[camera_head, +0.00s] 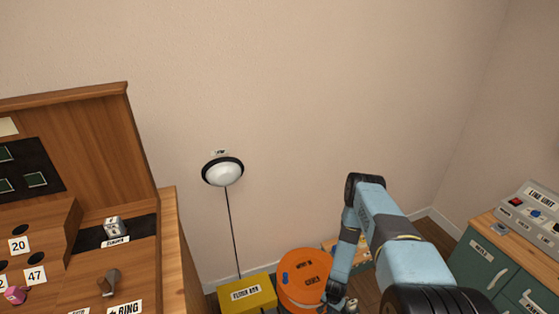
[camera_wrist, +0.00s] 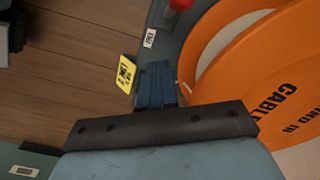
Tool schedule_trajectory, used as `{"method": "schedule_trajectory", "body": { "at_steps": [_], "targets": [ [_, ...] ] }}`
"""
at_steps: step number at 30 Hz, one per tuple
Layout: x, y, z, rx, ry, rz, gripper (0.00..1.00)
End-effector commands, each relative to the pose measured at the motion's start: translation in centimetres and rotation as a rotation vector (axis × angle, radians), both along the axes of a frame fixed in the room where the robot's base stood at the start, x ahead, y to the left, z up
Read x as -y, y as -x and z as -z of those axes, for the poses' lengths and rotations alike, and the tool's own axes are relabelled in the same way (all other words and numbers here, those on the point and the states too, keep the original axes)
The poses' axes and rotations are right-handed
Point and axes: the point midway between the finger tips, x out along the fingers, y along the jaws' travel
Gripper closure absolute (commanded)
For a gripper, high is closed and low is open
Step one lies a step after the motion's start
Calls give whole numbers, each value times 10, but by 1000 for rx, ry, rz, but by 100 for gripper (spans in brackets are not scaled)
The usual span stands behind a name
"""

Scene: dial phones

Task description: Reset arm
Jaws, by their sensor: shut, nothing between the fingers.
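My blue arm reaches out from the lower right in the head view and bends down beside an orange cable drum (camera_head: 304,279). My gripper (camera_head: 350,306) is low at the bottom edge of the head view, just right of the drum, and is small there. In the wrist view my gripper (camera_wrist: 156,72) shows as dark blue fingers, shut together with nothing between them. The orange drum (camera_wrist: 265,75) is to the right of the fingers in the wrist view. A yellow tag (camera_wrist: 126,74) is just left of the fingers.
A wooden switchboard (camera_head: 95,150) stands at left. A yellow box (camera_head: 246,296) sits left of the drum. A round white lamp (camera_head: 223,172) hangs on the wall. A green cabinet (camera_head: 480,262) with a grey line unit (camera_head: 530,217) is at right. Brown floor (camera_wrist: 65,85) shows at left in the wrist view.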

Motion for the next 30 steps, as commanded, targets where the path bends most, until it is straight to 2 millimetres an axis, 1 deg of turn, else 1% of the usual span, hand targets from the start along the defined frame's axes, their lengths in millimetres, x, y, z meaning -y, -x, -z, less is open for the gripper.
{"method": "schedule_trajectory", "body": {
  "at_steps": [2, 4, 5, 8, 9, 11, 12, 14, 15, 17, 18, 23, 24, 26, 30],
  "targets": [
    [1, -8, -6, 6, 0, -4, 100],
    [2, -20, -18, 13, -3, -11, 100],
    [2, -27, -25, 17, -4, -16, 100],
    [4, -54, -55, 34, -10, -37, 100],
    [4, -66, -69, 41, -11, -47, 100],
    [5, -83, -91, 52, -16, -63, 100],
    [5, -94, -105, 59, -17, -72, 100],
    [6, -108, -127, 68, -20, -86, 100],
    [6, -118, -142, 75, -21, -95, 100],
    [6, -132, -164, 84, -24, -109, 100],
    [6, -140, -180, 91, -25, -119, 100],
    [6, -170, -242, 118, -29, -159, 100],
    [6, -176, -258, 124, -30, -169, 100],
    [5, -184, -281, 132, -30, -183, 100],
    [3, -201, -337, 154, -31, -218, 100]
  ]
}}
